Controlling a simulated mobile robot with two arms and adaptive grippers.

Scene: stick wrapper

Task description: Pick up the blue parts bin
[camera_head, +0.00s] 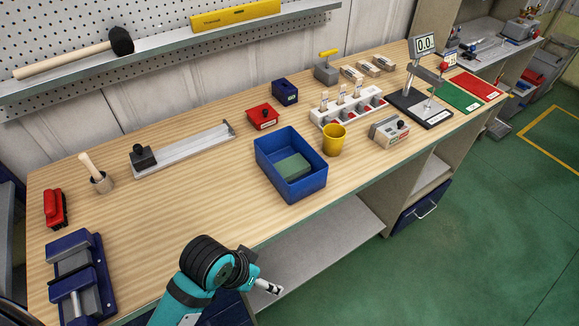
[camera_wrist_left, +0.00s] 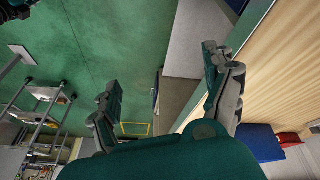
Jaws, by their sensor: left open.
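The blue parts bin (camera_head: 305,186) stands upright on the wooden workbench near its front edge, with a green block (camera_head: 291,167) inside. My left gripper (camera_head: 268,287) is in front of the bench edge, below and left of the bin in the head view, well apart from it. In the left wrist view my left gripper (camera_wrist_left: 161,70) has its fingers spread wide with nothing between them. A blue surface (camera_wrist_left: 258,145) shows at the lower right of that view; I cannot tell if it is the bin. My right gripper is not in view.
A yellow cup (camera_head: 334,140) stands just right of the bin. A red box (camera_head: 263,117) and a small blue box (camera_head: 285,91) are behind it. A metal rail fixture (camera_head: 185,149) lies to the left, a blue vise (camera_head: 80,275) at the near left. Bench in front of the rail is clear.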

